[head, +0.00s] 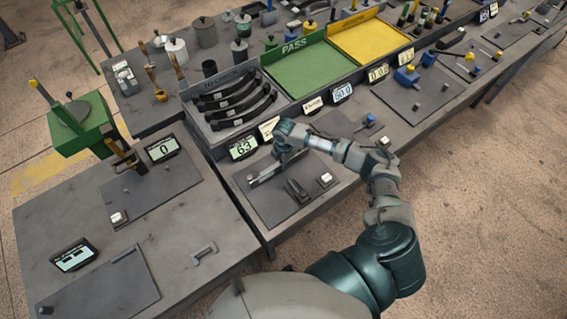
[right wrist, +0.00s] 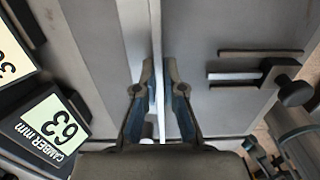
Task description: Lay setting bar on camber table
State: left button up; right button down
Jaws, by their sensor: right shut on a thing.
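The camber table (head: 262,208) is a dark grey plate on the near bench, beside a display (head: 243,148) that reads 63; in the right wrist view this display (right wrist: 52,128) is labelled camber mm. My right gripper (head: 281,158) reaches over the plate's far left part. In the right wrist view its two fingers (right wrist: 160,82) are closed on a thin, light grey setting bar (right wrist: 157,40), which runs between them away from the wrist. Whether the bar touches the plate is hard to tell. My left gripper is out of view.
Behind the plate a grey rack (head: 200,113) holds several dark curved springs. A green tray marked PASS (head: 305,72) and a yellow tray (head: 370,40) stand right of it. A dark clamp-like piece (head: 297,190) and a small white-topped block (head: 325,180) sit on the plate's right side.

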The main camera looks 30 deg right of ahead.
jog(key=shift+w, duration=0.25)
jog(key=shift+w+a+r, duration=0.1)
jog(key=shift+w, duration=0.2)
jog(key=shift+w+b, duration=0.2)
jog(key=shift+b, duration=0.15)
dwell(0.7)
jog(key=c, duration=0.7)
grip_release()
jog(key=shift+s+f, duration=0.1)
jog(key=shift+f, duration=0.2)
jog(key=shift+r, duration=0.1)
